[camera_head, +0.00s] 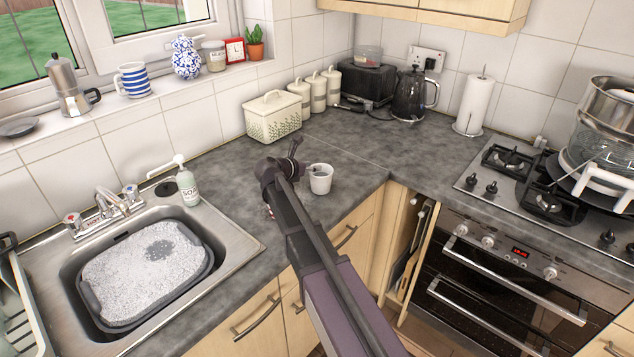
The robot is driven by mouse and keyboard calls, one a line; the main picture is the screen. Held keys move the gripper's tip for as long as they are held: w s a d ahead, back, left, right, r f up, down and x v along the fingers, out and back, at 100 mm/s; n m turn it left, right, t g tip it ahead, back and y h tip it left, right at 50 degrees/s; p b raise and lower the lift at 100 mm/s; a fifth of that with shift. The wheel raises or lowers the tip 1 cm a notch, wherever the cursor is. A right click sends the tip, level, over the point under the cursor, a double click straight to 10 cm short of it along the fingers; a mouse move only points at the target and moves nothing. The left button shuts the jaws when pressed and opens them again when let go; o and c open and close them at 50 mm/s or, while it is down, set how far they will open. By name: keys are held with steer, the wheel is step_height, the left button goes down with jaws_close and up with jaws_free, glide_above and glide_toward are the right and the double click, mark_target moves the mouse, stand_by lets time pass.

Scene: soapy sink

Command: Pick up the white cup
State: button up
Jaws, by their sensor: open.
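The white cup (321,180) stands upright on the grey worktop near its front edge, right of the sink. My gripper (306,160) is just left of the cup, at the end of my dark arm that reaches up from the bottom of the picture. Its jaws are open, with one dark finger pointing up and the other close to the cup's rim. I cannot tell whether that finger touches the cup or overlaps it only in the picture. The jaws hold nothing that I can see.
A cream bread bin (273,119) stands behind the gripper, with several canisters beside it. A soap bottle (188,188) stands by the sink (232,240), which holds a foam-filled basin. A kettle (411,96) and paper roll (474,105) are farther back. The worktop right of the cup is clear.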

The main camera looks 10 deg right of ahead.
jaws_close()
steer(key=shift+r, duration=0.1)
stand_by(0.4)
step_height(320, 180, up, 4)
steer(key=p, duration=0.3)
steer(key=shift+f+p, duration=0.25)
steer(key=shift+p, duration=0.1)
steer(key=s+a, duration=0.2)
steer(key=s, duration=0.5)
steer(key=s+a+r+p, duration=0.1)
steer(key=s+a, duration=0.2)
steer(key=s, duration=0.5)
steer(key=shift+s+r, duration=0.15)
